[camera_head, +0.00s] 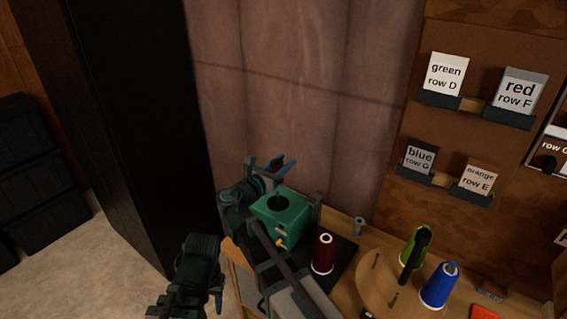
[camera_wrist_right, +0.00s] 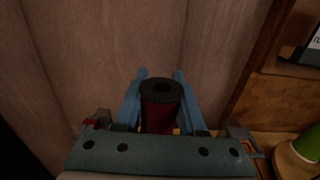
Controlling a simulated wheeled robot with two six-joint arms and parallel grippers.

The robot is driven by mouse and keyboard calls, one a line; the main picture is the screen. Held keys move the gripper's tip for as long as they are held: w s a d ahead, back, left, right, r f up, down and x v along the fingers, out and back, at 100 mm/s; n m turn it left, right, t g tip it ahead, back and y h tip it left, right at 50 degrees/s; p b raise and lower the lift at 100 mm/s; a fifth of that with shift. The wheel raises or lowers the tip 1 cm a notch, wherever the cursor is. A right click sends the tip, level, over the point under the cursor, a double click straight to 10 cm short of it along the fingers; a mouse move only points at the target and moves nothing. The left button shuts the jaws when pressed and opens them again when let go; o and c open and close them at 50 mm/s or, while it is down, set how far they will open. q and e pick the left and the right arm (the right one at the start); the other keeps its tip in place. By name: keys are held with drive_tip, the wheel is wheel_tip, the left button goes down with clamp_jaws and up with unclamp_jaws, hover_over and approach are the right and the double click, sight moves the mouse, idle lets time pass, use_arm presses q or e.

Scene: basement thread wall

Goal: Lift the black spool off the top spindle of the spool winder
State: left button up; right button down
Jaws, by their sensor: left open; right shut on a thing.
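In the right wrist view, the blue fingers of my right gripper (camera_wrist_right: 160,100) are shut on a spool (camera_wrist_right: 160,91) with a black top and a dark red side. The spool stands between the fingers, and its lower end is hidden by the gripper body. In the head view, my right gripper (camera_head: 281,168) is above and behind a green box (camera_head: 290,221) with a dark round top opening; the held spool is hard to make out there. I cannot identify the winder's top spindle. My left gripper (camera_head: 188,303) is open at the lower left, partly in shadow.
A dark red spool (camera_head: 322,253) stands on a black mat (camera_head: 345,252) beside the green box. A round wooden board (camera_head: 372,289) with pegs lies to its right, near green (camera_head: 413,247) and blue (camera_head: 439,285) spools. Labelled holders hang on the wall panel. A dark cabinet (camera_head: 135,110) stands left.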

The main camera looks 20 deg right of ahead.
use_arm(q)
drive_tip(key=shift+r, duration=0.5)
use_arm(e)
drive_tip(key=shift+r, duration=0.5)
use_arm(q)
drive_tip(key=shift+r, duration=0.1)
use_arm(e)
drive_tip(key=shift+r, duration=0.1)
use_arm(q)
wheel_tip(320, 180, up, 4)
drive_tip(key=p, duration=0.4)
use_arm(e)
wheel_tip(320, 180, up, 4)
drive_tip(key=shift+f, duration=0.1)
